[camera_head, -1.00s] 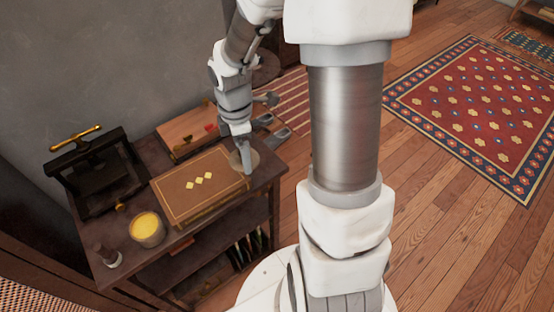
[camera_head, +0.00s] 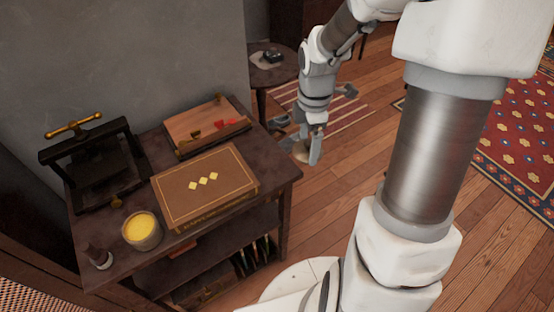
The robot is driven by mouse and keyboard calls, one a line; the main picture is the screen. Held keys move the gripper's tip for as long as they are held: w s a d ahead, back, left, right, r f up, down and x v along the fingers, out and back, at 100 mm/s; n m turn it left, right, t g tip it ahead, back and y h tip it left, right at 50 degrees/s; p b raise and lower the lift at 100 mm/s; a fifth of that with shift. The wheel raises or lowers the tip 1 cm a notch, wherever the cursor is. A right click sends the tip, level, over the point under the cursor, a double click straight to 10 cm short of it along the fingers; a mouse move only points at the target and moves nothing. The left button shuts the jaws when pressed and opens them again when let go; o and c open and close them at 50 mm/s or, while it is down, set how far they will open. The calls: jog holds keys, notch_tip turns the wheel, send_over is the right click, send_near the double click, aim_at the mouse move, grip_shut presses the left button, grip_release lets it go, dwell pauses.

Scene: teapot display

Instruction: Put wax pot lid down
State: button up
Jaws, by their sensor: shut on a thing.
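The wax pot (camera_head: 142,233) stands uncovered near the front left of the dark table, with yellow wax showing in it. My gripper (camera_head: 311,157) is just off the table's right edge in the picture, above the floor. It is shut on the wax pot lid (camera_head: 300,152), a small tan-brown disc partly hidden by the fingers. The lid is well apart from the pot.
On the table (camera_head: 110,262) are a large brown book (camera_head: 205,187), a black press (camera_head: 95,165), a wooden box (camera_head: 207,122) and a small dark stamp (camera_head: 99,257). A small round table (camera_head: 275,72) stands behind. Bare tabletop shows at the right corner.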

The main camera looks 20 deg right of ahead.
jog(key=b, duration=0.2)
send_over(273, 164)
notch_tip(273, 164, down, 6)
jog(key=shift+d+r, duration=0.1)
jog(key=shift+r, duration=0.05)
jog(key=shift+f+b, duration=0.9)
jog(key=shift+f, duration=1.05)
jog(key=shift+f, duration=0.1)
jog(key=shift+f, duration=0.15)
jog(key=o, duration=1)
